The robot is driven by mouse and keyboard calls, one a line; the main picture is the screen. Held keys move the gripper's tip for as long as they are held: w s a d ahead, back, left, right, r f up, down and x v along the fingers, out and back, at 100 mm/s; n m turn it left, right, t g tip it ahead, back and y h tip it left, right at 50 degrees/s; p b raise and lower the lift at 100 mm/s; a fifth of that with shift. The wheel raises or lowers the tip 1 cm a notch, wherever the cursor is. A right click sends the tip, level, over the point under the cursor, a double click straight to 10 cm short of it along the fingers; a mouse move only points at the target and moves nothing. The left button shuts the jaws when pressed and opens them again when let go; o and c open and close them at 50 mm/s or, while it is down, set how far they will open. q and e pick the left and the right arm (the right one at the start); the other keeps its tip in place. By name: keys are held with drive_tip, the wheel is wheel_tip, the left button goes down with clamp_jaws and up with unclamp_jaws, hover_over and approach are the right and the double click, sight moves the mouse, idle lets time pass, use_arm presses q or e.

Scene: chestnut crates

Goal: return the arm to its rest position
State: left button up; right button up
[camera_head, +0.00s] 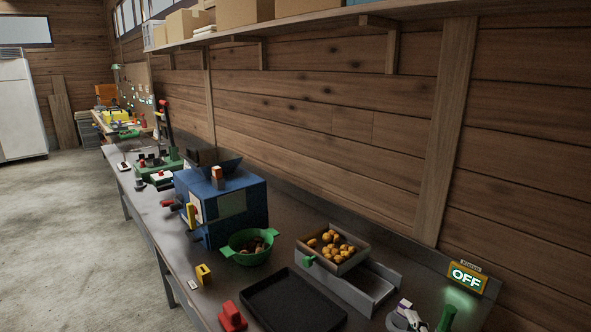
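Neither of my grippers shows in the head view, and no arm comes in from the left or right. A brown wooden crate (352,262) holding several orange-brown chestnuts (333,246) sits tilted on a grey stand (374,297) on the bench. A green bowl (236,250) with dark brown pieces in it stands to its left. A blue machine (240,225) with a hopper on top stands behind the bowl.
The long grey bench (190,262) runs along a wooden wall. A black tray (293,302), a red object (232,318) and a yellow piece (204,274) lie near its front. A lit OFF sign (467,277) is at right. The concrete floor at left is clear.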

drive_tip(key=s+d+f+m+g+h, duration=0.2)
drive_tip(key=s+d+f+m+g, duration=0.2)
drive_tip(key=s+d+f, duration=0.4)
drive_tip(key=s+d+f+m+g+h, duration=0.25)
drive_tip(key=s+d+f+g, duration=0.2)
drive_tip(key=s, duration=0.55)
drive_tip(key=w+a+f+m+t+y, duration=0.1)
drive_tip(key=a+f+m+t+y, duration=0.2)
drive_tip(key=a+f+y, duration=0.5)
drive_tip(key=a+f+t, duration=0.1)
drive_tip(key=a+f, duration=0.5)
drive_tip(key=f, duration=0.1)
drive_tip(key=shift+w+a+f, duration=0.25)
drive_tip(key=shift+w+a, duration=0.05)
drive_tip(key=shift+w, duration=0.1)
